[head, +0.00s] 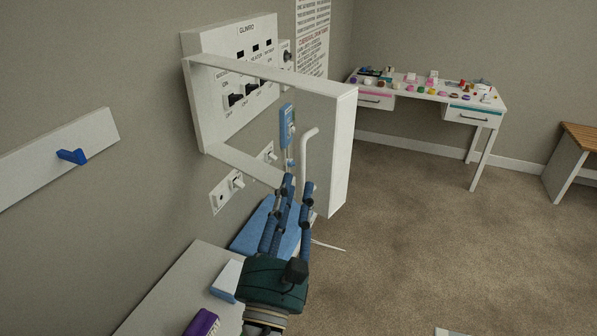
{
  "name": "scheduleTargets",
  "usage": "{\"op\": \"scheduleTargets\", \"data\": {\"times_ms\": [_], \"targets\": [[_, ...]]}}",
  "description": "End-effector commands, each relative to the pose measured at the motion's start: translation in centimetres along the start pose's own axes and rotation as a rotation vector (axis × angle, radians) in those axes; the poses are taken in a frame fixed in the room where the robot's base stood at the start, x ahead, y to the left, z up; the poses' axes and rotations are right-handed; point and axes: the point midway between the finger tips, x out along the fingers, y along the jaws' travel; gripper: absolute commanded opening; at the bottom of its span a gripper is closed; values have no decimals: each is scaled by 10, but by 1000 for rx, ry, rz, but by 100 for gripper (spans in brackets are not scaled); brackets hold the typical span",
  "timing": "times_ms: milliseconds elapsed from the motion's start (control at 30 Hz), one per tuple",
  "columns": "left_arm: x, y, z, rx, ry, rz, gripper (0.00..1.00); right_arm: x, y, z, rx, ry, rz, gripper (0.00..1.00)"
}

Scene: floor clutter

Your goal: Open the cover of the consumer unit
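The consumer unit (190,45) is a white box on the wall, labelled, with black switches. Its white-framed cover (345,150) stands swung out from the wall, its far edge well away from the switches. A pale curved handle (308,138) shows at the cover. My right gripper (298,184) reaches up from below, its two blue fingers around the lower end of this handle. The fingers are a small gap apart; whether they press on the handle I cannot tell. My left gripper is out of view.
Wall sockets (222,195) sit below the unit, and a blue device (287,125) hangs behind the cover. A wall rail (60,140) with a blue hook is at left.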

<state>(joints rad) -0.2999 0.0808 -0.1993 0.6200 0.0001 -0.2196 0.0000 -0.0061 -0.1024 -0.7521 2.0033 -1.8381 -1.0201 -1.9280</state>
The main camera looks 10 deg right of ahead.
Motion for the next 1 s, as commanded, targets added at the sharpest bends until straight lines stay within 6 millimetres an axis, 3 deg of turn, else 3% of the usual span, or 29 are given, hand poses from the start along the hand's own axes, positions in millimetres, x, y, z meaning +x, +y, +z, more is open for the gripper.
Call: {"op": "scheduleTargets", "data": {"times_ms": [100,333,867,1000], "targets": [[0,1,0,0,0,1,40,-25,0,-1,-2,3,2,24],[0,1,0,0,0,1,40,-52,0,-1,0,2,1,24],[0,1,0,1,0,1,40,-56,0,0,1,0,0,24],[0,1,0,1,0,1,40,-58,8,-19,14,35,27,24]]}}
